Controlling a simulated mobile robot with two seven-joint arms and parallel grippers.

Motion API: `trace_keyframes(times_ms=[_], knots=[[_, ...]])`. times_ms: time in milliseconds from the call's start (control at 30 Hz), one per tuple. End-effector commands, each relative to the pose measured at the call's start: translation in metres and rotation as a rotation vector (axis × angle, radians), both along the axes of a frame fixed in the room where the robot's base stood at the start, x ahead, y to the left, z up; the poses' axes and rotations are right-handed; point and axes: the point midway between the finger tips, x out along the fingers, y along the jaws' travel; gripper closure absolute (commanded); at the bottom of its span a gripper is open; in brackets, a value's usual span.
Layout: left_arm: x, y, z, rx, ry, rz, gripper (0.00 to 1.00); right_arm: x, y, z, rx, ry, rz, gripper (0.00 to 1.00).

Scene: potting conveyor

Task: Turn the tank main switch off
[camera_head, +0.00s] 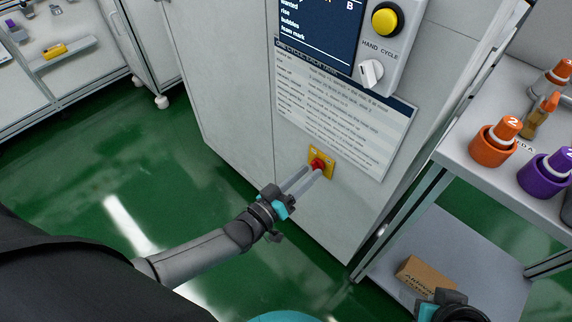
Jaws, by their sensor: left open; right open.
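The tank main switch is a red rotary knob (317,165) on a yellow plate (328,174), low on the front of the light grey cabinet (235,120). My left gripper (308,177) reaches up from the lower left, with its fingertips right at the red knob. Its fingers are apart. I cannot tell whether they touch the knob. The knob's exact turn position is too small and partly hidden to read. My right gripper (440,304) is at the bottom right edge, only partly in view, away from the switch.
Above the switch are a printed sheet (340,105), a white HAND CYCLE knob (371,72), a yellow button (385,21) and a screen (318,30). A shelf unit (455,150) with orange and purple containers stands at right, a cardboard box (428,275) on its lower shelf. Green floor is clear at left.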

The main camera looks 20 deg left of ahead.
Motion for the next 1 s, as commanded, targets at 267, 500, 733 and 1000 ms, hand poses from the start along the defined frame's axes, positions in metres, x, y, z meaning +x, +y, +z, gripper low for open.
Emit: trace_keyframes(times_ms=[267,500,733,1000], knots=[[-0.042,0.016,0.002,0.002,0.004,0.0,0.57,0.001,-0.001,-0.03,-0.011,0.07,-0.005,0.5],[-0.089,0.033,0.002,0.002,0.005,0.0,0.57,-0.002,-0.002,-0.06,-0.018,0.112,-0.003,0.5],[-0.126,0.046,0.001,0.002,0.003,-0.001,0.57,-0.007,-0.002,-0.08,-0.022,0.137,-0.002,0.5],[-0.138,0.05,0.001,0.001,-0.001,-0.001,0.57,-0.008,-0.003,-0.087,-0.023,0.144,-0.002,0.5]])
